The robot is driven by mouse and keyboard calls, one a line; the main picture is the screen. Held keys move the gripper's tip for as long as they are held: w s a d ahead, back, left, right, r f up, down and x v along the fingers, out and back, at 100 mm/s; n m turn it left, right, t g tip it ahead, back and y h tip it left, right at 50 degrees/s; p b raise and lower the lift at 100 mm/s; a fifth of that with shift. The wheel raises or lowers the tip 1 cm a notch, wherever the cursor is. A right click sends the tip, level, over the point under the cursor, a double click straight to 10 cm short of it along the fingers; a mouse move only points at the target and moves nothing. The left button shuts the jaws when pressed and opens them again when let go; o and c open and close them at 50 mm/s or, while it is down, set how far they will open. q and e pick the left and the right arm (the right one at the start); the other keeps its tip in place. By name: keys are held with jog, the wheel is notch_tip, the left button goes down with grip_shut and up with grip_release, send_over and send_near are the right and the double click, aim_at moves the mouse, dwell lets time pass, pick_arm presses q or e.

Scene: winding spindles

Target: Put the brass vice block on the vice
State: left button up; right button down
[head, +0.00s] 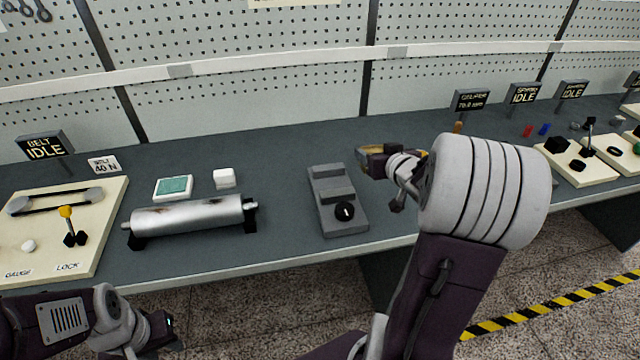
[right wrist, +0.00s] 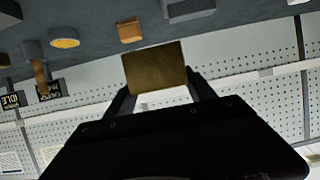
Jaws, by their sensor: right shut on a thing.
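The vice (head: 325,205) is a grey block with a stepped top and a black knob on its front. It stands on the bench in the middle of the head view. My right gripper (head: 368,160) is above the bench, just right of the vice's far end. It is shut on the brass vice block (right wrist: 155,68), a flat-faced, dull golden piece between the fingers in the right wrist view. In the head view the block is mostly hidden by the gripper. My left gripper (head: 165,330) is at the lower left, in front of the bench edge; its fingers are not clear.
A silver roller (head: 190,215) lies on black supports left of the vice. Behind it are a teal-topped pad (head: 173,187) and a white block (head: 224,178). A belt board (head: 90,240) is at far left. Small coloured pieces and boards stand at right.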

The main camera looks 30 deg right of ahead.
aim_at(330, 170)
jog(key=shift+s+d+r, duration=0.1)
jog(key=shift+s+d, duration=0.15)
jog(key=shift+d, duration=0.3)
jog(key=w+a+f+b, duration=0.2)
jog(key=w+a, duration=0.1)
jog(key=w+a+f+b, duration=0.3)
jog(key=w+a+f, duration=0.2)
jog(key=shift+w+a+b, duration=0.3)
jog(key=shift+a+b, duration=0.05)
jog(key=shift+b, duration=0.05)
notch_tip(330, 170, down, 4)
jog(key=shift+f+b, duration=0.1)
jog(key=shift+b, duration=0.4)
jog(key=shift+s, duration=0.1)
jog(key=c, duration=0.7)
grip_release()
jog(key=shift+f, duration=0.15)
jog(key=shift+c, duration=0.2)
jog(key=o, duration=0.4)
